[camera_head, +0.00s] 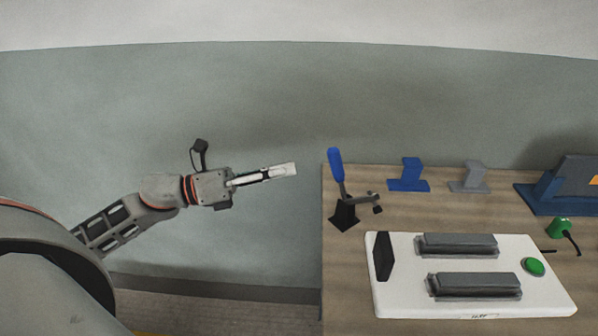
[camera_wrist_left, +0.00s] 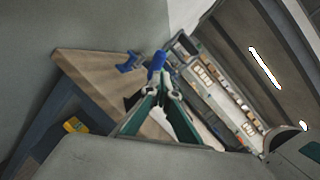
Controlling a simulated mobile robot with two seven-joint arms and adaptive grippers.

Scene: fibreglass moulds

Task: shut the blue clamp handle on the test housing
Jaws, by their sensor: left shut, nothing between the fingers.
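The toggle clamp has a blue handle (camera_head: 336,164) that stands nearly upright, leaning slightly left, above a black base (camera_head: 345,215) on the table's left side. Its arm reaches right over the table, close to the white test housing (camera_head: 400,300). My left gripper (camera_head: 294,169) is shut and empty, in the air to the left of the clamp, apart from the handle. In the left wrist view the blue handle (camera_wrist_left: 157,64) shows just beyond the fingertips of my left gripper (camera_wrist_left: 160,95). My right gripper is not in view.
The wooden table (camera_head: 345,285) carries the white panel with two grey blocks and a green button (camera_head: 533,266). A blue stand (camera_head: 410,175), a grey stand (camera_head: 469,177) and a blue-framed screen (camera_head: 565,184) stand behind. Free air lies left of the table.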

